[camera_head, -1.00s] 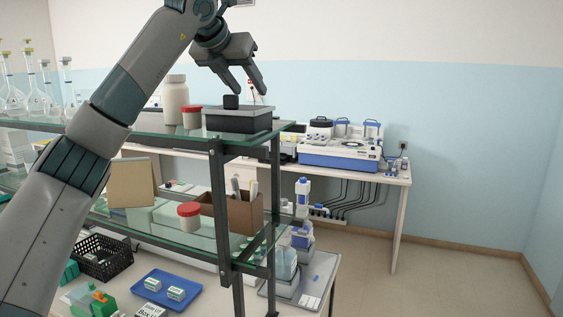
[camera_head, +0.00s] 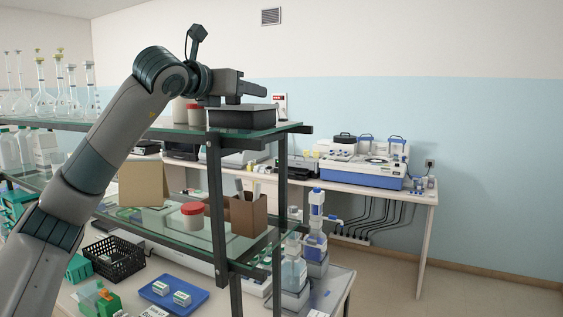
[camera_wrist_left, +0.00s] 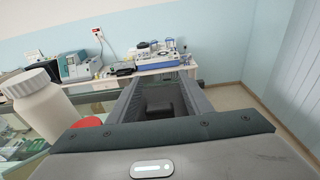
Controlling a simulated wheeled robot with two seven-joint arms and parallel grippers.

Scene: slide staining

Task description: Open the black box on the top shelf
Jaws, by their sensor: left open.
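The black box (camera_head: 242,119) stands on the top glass shelf (camera_head: 200,132) near its right end. In the left wrist view the open fingers (camera_wrist_left: 163,82) reach forward, one on each side of a dark square knob (camera_wrist_left: 163,106). I cannot tell whether they touch the knob. The box looks closed, though the lid's edge is hard to make out. My right gripper is in neither view.
A white bottle (camera_wrist_left: 42,103) and a red-capped jar (camera_head: 195,115) stand close left of the box. Glass flasks (camera_head: 45,100) are farther left. The lower shelf holds a brown holder (camera_head: 248,215) and another red-capped jar (camera_head: 193,215).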

